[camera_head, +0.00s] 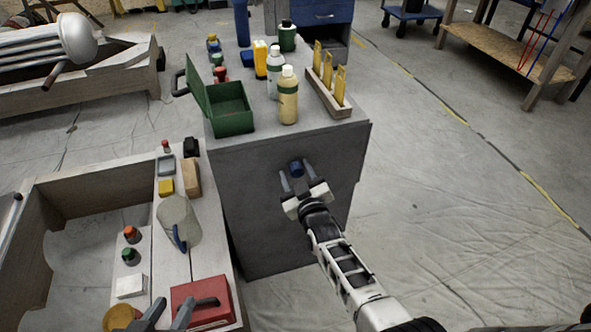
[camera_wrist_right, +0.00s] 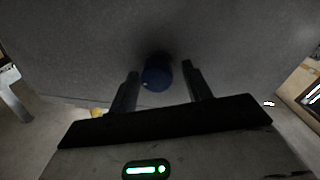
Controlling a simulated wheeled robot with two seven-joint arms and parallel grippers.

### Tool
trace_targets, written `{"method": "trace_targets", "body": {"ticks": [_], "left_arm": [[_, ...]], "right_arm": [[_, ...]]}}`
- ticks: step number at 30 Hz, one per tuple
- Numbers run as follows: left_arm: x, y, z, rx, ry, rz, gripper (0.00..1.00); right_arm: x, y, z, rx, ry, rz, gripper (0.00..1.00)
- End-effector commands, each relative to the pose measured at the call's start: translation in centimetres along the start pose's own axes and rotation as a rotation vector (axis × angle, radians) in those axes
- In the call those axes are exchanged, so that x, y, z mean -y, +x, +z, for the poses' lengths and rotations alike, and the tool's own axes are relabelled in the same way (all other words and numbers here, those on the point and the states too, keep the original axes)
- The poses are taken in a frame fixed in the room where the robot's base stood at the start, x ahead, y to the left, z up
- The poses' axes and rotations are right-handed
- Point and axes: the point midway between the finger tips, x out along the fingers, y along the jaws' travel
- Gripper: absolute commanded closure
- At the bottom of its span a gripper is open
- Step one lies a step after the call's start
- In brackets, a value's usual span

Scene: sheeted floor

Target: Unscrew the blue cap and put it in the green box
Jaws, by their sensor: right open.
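The blue cap (camera_head: 296,167) sticks out from the front face of the grey cabinet (camera_head: 245,200). It also shows in the right wrist view (camera_wrist_right: 157,75). My right gripper (camera_head: 297,174) is open, with one finger on each side of the cap. In the right wrist view, gaps show between the cap and both fingers. The green box (camera_head: 233,124) stands on the cabinet top near its left front corner, its lid raised on the left. My left gripper (camera_head: 171,308) is at the bottom left with its fingers apart, beside a red box (camera_head: 210,290).
A wooden bench (camera_head: 150,255) with a clear jug (camera_head: 180,217) and several items lies at left. The floor at right is clear.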

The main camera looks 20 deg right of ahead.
Motion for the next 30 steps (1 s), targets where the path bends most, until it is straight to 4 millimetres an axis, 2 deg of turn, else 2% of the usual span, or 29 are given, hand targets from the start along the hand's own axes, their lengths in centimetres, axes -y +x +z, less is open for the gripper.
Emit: {"method": "trace_targets", "body": {"ticks": [8, 16, 20, 26, 30], "left_arm": [[0.1, 0.3, 0.5, 0.000, 0.000, 0.000, 0.64], [0.3, 1.1, 2.0, 0.000, 0.000, 0.000, 0.64], [0.3, 1.2, 2.1, 0.000, 0.000, 0.000, 0.64], [0.3, 1.1, 2.1, 0.000, 0.000, 0.000, 0.64], [0.3, 1.1, 2.1, 0.000, 0.000, 0.000, 0.64]], "right_arm": [[-0.1, -0.3, 0.7, 0.010, 0.651, -0.003, 0.51], [-0.1, -0.2, 0.7, 0.009, 1.286, -0.001, 0.51], [-0.1, -0.2, 0.5, 0.010, 1.422, 0.001, 0.51], [-0.2, -0.1, 0.3, 0.009, 1.433, 0.001, 0.51], [-0.2, -0.1, 0.3, 0.009, 1.431, 0.001, 0.90]]}}
